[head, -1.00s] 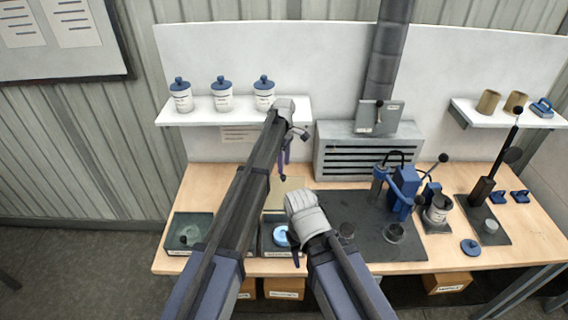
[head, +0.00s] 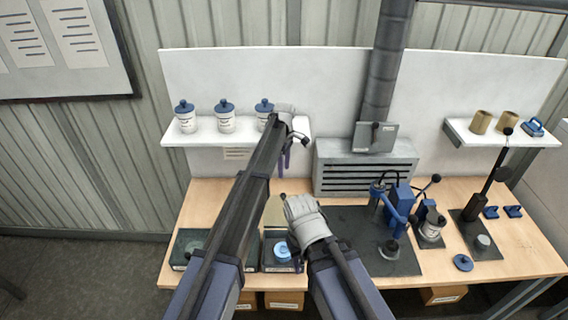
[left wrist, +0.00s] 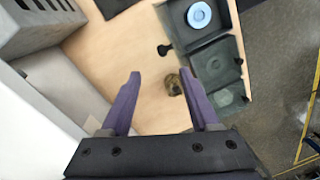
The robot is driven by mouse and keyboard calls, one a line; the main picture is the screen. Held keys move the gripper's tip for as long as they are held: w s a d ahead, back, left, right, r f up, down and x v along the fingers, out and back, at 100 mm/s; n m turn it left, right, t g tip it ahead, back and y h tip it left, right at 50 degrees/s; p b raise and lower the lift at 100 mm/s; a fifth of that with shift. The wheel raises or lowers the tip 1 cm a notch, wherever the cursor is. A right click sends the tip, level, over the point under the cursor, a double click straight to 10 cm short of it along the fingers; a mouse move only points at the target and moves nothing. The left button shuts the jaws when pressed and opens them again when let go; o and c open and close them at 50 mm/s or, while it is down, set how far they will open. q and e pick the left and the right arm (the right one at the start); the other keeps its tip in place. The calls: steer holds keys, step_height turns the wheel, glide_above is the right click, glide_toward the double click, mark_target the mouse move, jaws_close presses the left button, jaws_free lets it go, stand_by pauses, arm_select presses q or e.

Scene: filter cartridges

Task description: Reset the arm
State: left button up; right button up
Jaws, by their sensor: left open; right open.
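My left gripper (head: 285,158) hangs high in front of the shelf with the jars, its purple fingers pointing down. In the left wrist view its two fingers (left wrist: 160,85) stand wide apart with nothing between them, above the bench top. My right gripper (head: 297,258) is lower, over the front of the bench by the tray with the blue disc. Its fingers are mostly hidden by the grey wrist housing, but it is open, and I see nothing held in it.
Lidded white jars (head: 225,122) stand on the left shelf (head: 180,139). A tray (head: 268,264) with a light blue disc (head: 283,252) lies on the bench (head: 215,195). A blue press (head: 400,200) and a black-lever tool (head: 480,195) stand at right. A small brown object (left wrist: 173,84) lies below my left gripper.

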arm_select(q)
steer(key=s+a+m+t, duration=0.1)
steer(key=s+a+m, duration=0.4)
steer(key=s, duration=0.6)
steer(key=s+a+m, duration=0.4)
steer(key=s+a, duration=0.2)
steer(key=s, duration=0.5)
steer(key=s+a+m+t, duration=0.1)
steer(key=s+a+m, duration=0.4)
steer(key=s, duration=0.6)
steer(key=s+d+f+m+b, duration=0.1)
steer(key=s+d+f+b, duration=0.1)
steer(key=f+b, duration=0.4)
steer(key=s+d+f+m+b, duration=0.1)
steer(key=s+d+f+b, duration=0.1)
steer(key=d+f+b, duration=0.2)
steer(key=s+d+f+m+g+y+b, duration=0.1)
steer(key=s+d+f+b, duration=0.1)
steer(key=f+b, duration=0.6)
steer(key=shift+d, duration=0.9)
